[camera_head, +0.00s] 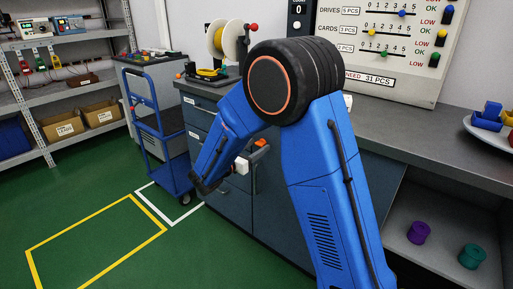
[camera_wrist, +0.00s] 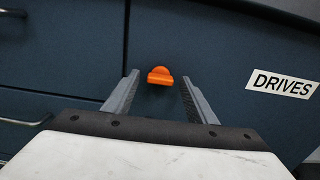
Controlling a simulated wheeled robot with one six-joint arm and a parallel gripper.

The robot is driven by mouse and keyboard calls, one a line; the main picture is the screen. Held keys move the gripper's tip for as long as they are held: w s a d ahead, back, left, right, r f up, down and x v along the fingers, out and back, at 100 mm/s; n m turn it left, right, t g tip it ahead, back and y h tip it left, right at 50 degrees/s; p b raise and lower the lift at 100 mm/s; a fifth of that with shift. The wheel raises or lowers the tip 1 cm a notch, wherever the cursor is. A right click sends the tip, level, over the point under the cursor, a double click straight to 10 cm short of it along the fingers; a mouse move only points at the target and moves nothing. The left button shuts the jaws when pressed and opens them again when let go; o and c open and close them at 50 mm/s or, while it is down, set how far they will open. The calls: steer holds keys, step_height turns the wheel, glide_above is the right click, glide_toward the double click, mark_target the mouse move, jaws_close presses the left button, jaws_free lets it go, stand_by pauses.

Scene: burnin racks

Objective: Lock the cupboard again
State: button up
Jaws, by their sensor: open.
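The cupboard door (camera_wrist: 225,60) is a dark blue panel with a "DRIVES" label (camera_wrist: 282,83). It looks closed, flush with the panel beside it. An orange turn-knob (camera_wrist: 159,76) sits on the door, with a wide flat lower edge and a rounded top. My gripper (camera_wrist: 160,92) is open, its two fingers on either side of the knob and apart from it. In the head view the arm reaches down to the cabinet front, and an orange part (camera_head: 260,143) shows beside the wrist. Whether the lock is engaged cannot be told.
Drawers with metal handles (camera_wrist: 22,122) lie left of the door. A blue trolley (camera_head: 160,130) stands left of the cabinet. The green floor at left is clear.

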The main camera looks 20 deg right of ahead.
steer(key=v, duration=1.7)
steer(key=shift+d+r, duration=0.1)
steer(key=shift+d, duration=0.05)
steer(key=s+d+r+m+g+y, duration=0.1)
steer(key=s+d+m+g+y, duration=0.1)
steer(key=s+d+m+g, duration=0.45)
steer(key=s+d+r+m+g+y, duration=0.15)
steer(key=s+d+m, duration=0.4)
steer(key=d, duration=0.75)
steer(key=s+d+m+t+y, duration=0.1)
steer(key=s+m+t+y, duration=0.1)
steer(key=s+m+y, duration=0.9)
steer(key=shift+s+f+m, duration=0.15)
steer(key=shift+s+m, duration=1.05)
steer(key=shift+s, duration=3.85)
steer(key=shift+d, duration=0.15)
